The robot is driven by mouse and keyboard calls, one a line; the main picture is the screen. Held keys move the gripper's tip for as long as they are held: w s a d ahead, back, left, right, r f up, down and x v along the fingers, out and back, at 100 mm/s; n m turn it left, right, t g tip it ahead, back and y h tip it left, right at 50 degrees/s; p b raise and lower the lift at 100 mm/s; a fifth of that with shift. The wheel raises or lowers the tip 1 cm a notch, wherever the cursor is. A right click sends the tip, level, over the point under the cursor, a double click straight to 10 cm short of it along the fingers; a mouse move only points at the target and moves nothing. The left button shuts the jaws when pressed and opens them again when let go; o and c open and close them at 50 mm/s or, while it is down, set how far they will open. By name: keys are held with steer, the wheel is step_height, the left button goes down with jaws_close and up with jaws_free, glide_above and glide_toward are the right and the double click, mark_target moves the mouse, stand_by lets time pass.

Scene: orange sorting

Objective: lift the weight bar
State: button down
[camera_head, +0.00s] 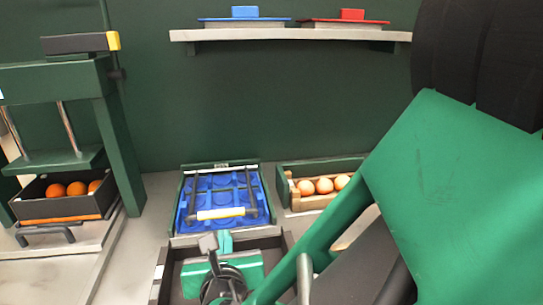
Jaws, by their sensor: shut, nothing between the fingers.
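A dark bar with a yellow end (80,43) lies across the top of the green press frame (55,80) at the left; it looks like the weight bar. It is level and rests at the frame's top. My gripper (209,243) is at the lower middle, above a dark open box (170,272), far to the right of and below the bar. It is shut and holds nothing; my green arm comes in from the right and hides part of the box.
Below the press plate, a dark drawer (62,208) holds oranges (76,188). A blue tray (180,215) with a pale-gripped handle (221,213) lies centrally, beside a box of eggs (324,186). A shelf (290,34) carries blue (245,13) and red (352,15) lids.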

steer(key=x, duration=0.5)
steer(key=shift+w+d, duration=0.15)
steer(key=shift+d, duration=0.05)
steer(key=shift+w, duration=0.1)
